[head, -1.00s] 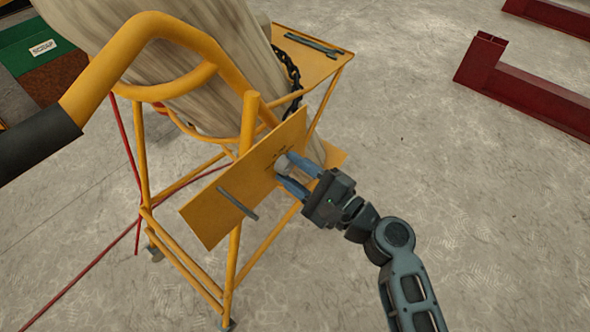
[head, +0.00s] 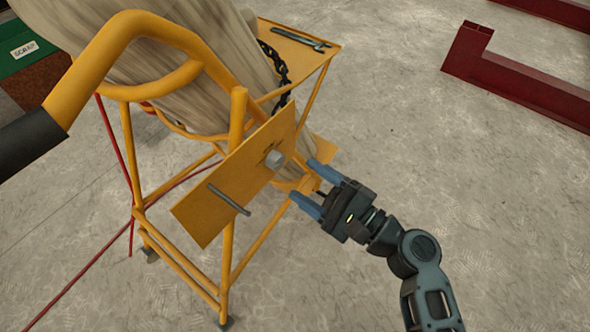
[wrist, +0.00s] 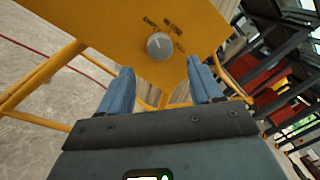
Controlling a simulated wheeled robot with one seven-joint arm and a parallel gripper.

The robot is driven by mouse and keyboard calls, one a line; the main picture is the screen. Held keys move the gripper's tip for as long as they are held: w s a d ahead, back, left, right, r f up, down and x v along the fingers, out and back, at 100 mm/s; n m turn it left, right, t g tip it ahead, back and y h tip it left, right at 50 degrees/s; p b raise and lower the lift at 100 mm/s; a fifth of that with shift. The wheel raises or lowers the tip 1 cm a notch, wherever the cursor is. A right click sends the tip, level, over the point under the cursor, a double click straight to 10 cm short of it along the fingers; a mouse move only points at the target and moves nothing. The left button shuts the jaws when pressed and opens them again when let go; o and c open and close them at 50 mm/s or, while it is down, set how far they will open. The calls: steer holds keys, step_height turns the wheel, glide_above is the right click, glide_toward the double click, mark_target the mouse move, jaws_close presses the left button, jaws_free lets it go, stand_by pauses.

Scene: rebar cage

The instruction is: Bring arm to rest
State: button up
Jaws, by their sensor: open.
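My gripper (head: 315,190) is open and empty, with two blue fingers, in the right half of the head view. It stands a little off to the right of a grey round knob (head: 274,159) on a yellow panel (head: 225,185). In the wrist view the knob (wrist: 160,46) lies ahead of the gap between my fingers (wrist: 156,88), apart from both. Lettering surrounds the knob; it is too small to read surely. My dark arm reaches in from the lower right of the head view.
The panel is on a yellow tube frame (head: 128,160) with a grey lever (head: 229,199), a black chain (head: 276,62) and a tool on a shelf (head: 300,38). A dark red beam (head: 520,80) lies at the upper right.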

steer(key=shift+v, duration=0.85)
steer(key=s+d+f+n+h, duration=0.3)
steer(key=s+d+h, duration=0.3)
steer(key=s, duration=0.5)
steer(key=s+d+f+n+h, duration=0.35)
steer(key=s+d+h, duration=0.3)
steer(key=s, duration=0.45)
steer(key=s+d+r+n+t+h, duration=0.1)
steer(key=s+d+r+n, duration=0.1)
steer(key=s+r+n, duration=0.4)
steer(key=s+d+r+n+t+h, duration=0.1)
steer(key=s+d+r+n+t, duration=0.2)
steer(key=r, duration=0.5)
step_height(320, 180, up, 13)
steer(key=s+g+p, duration=0.1)
steer(key=p, duration=1.1)
steer(key=shift+a, duration=0.5)
steer(key=shift+n, duration=0.25)
